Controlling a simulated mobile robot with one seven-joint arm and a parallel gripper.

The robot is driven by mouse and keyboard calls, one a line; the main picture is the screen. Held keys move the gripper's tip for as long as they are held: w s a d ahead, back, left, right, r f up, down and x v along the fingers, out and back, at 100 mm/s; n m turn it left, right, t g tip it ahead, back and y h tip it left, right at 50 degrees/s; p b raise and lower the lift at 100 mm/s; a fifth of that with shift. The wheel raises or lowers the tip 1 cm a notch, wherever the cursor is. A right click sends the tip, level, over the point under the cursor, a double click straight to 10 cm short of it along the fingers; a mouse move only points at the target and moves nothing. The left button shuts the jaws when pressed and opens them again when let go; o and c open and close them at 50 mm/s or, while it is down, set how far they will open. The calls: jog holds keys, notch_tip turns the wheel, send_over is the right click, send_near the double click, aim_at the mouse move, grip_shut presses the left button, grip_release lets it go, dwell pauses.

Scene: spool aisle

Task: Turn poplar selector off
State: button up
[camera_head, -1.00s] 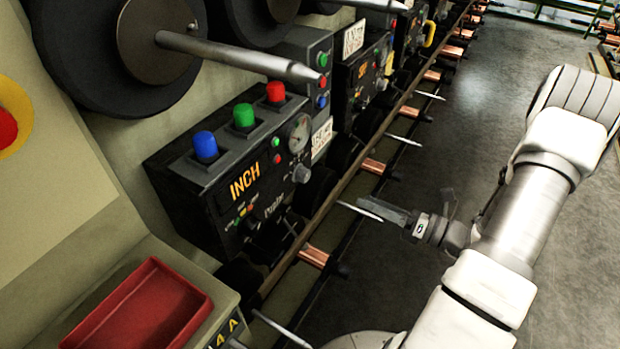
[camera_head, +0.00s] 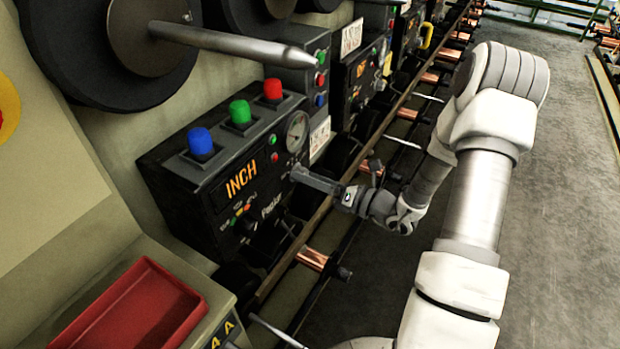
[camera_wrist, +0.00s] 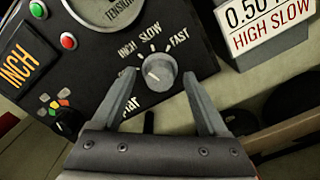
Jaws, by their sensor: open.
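A black control box (camera_head: 190,172) with an orange INCH display carries the label Poplar (camera_head: 271,207). Its grey knob (camera_wrist: 158,70), marked INCH, SLOW and FAST, sits between my fingertips in the wrist view. A pale mark shows on the knob's face. A dark selector (camera_wrist: 70,122) below several coloured marks is lower left of the knob; it also shows in the head view (camera_head: 250,225). My gripper hides part of it in the wrist view. My gripper (camera_wrist: 160,78) is open, one finger on each side of the grey knob; contact cannot be told.
Blue (camera_head: 200,141), green (camera_head: 240,112) and red (camera_head: 273,89) buttons top the box. A brown rail (camera_head: 290,255) with copper spools runs along its front. A red tray (camera_head: 130,312) stands at lower left.

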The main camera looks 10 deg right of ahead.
grip_shut()
dwell(0.3)
jog(key=shift+n+b, duration=0.9)
jog(key=shift+n, duration=2.6)
grip_release()
